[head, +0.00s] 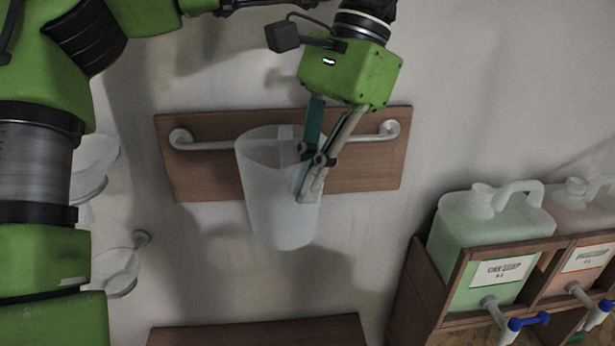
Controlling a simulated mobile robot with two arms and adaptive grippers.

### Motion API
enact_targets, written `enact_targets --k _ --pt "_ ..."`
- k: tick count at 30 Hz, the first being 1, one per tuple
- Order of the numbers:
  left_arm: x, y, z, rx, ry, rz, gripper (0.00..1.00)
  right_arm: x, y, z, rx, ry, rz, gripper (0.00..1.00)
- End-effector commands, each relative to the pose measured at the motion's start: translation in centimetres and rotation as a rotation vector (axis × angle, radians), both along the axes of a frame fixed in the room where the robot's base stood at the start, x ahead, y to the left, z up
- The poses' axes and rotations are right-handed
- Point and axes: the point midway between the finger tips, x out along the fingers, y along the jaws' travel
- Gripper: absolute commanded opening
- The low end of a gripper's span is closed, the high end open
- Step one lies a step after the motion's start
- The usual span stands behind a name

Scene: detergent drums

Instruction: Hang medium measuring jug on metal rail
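The measuring jug (272,200), clear and frosted, shows in the middle of the head view in front of the metal rail (215,146). Its mouth is up and it leans slightly. My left gripper (310,190) comes down from above, and its fingers are closed at the jug's right side, where they hide the handle. The rail is a grey bar on a brown wooden board (365,175) on the wall. The jug covers the rail's middle, so I cannot tell whether it touches or hooks over the rail. My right gripper is not in view.
A wooden rack (412,290) at the lower right holds a green soap drum (460,225) and a pinkish drum (590,210), both with blue-handled taps. Clear vessels (115,270) hang on the wall at the left. A brown board edge (260,330) shows below.

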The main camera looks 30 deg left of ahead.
Motion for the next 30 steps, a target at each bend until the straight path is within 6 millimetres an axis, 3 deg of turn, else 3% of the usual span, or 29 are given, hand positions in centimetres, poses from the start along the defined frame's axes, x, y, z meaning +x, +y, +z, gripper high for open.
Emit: enact_targets --k 20,30 --pt "0.0 0.0 0.5 0.001 -0.001 0.000 0.24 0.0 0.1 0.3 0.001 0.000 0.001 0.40" --pt "0.0 0.0 6.4 0.003 -0.005 0.001 0.24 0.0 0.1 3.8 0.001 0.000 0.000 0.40"
